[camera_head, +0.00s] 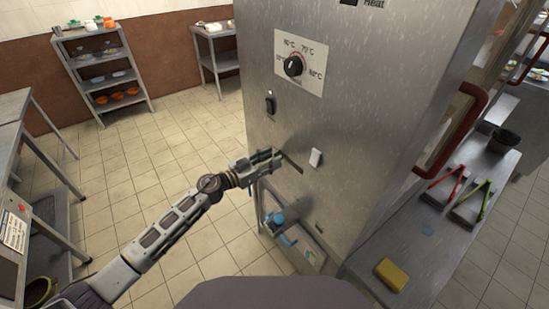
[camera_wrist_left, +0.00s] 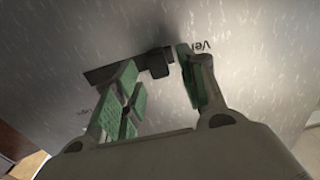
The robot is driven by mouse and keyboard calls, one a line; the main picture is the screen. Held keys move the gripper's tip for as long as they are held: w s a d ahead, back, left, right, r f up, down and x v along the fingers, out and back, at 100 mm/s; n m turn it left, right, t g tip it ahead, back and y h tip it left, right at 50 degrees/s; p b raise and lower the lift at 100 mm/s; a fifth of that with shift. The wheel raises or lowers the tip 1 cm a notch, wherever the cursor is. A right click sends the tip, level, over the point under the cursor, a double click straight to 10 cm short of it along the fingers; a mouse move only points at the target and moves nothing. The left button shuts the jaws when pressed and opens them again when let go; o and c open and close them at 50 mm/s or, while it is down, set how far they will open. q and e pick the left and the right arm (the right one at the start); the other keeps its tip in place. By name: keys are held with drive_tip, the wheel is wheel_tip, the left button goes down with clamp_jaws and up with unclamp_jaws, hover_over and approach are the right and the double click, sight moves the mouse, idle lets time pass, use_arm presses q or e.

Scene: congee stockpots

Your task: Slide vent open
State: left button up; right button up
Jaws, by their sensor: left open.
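The vent slot (camera_wrist_left: 103,74) is a dark strip in the metal cabinet's face, with part of the word "Vent" beside it in the left wrist view. A small dark slider tab (camera_wrist_left: 158,66) stands out from the slot. In the head view the slot (camera_head: 292,163) shows just right of my left gripper (camera_head: 277,160). My left gripper is open, its green-padded fingers (camera_wrist_left: 158,88) on either side of the tab in the wrist picture. I cannot tell whether they touch it. In the head view the gripper hides the tab. My right gripper is out of view.
The cabinet front has a temperature dial (camera_head: 293,66), a black switch (camera_head: 270,102) and a white tab (camera_head: 316,158). A blue fitting (camera_head: 280,222) sits lower down. A steel counter at right holds a yellow sponge (camera_head: 392,274) and tongs (camera_head: 470,204).

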use_arm(q)
drive_tip(key=shift+x, duration=0.95)
drive_tip(key=shift+c, duration=0.5)
clamp_jaws()
